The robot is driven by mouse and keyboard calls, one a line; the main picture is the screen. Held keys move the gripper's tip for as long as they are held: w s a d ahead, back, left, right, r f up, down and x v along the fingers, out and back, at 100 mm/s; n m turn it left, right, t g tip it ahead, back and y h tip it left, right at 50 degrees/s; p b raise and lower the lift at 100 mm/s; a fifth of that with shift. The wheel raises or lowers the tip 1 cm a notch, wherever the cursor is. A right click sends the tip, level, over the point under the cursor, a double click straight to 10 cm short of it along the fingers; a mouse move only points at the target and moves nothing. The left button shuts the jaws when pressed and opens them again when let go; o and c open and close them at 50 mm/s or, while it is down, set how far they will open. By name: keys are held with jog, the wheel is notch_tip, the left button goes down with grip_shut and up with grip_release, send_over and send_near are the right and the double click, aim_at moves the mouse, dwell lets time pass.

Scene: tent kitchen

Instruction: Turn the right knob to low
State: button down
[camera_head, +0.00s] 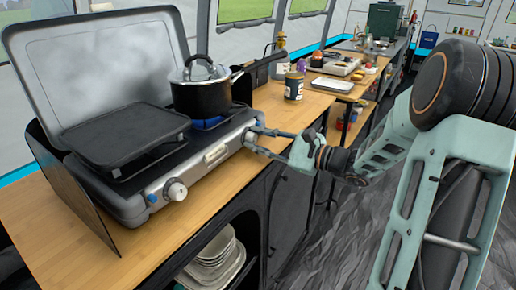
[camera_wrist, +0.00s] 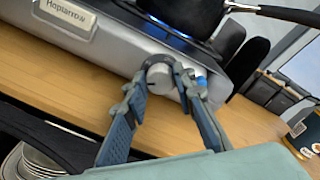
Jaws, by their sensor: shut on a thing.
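The camping stove's right knob (camera_wrist: 160,78) is a grey-white dial on the front panel, between my gripper's fingers in the wrist view. My gripper (camera_wrist: 161,76) is shut on it, one finger on each side. A blue flame (camera_head: 207,123) shows under the black pot (camera_head: 203,94). The left knob (camera_head: 176,190) is free. The right knob's exact setting cannot be read.
A black griddle (camera_head: 125,137) covers the stove's left side. The pot's handle points right, above my gripper. A dark jar (camera_head: 293,87) and trays (camera_head: 335,66) stand farther along the wooden counter (camera_head: 215,207). Plates (camera_head: 212,262) sit on a shelf below.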

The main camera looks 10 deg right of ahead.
jog(key=n+b, duration=0.1)
jog(key=b, duration=0.1)
jog(key=n+b, duration=0.2)
jog(key=shift+f, duration=0.3)
jog(key=shift+r+n+b, duration=0.2)
jog(key=shift+n+b, duration=1)
jog(key=shift+b, duration=0.05)
jog(key=c, duration=1.6)
grip_release()
jog(key=shift+r, duration=0.1)
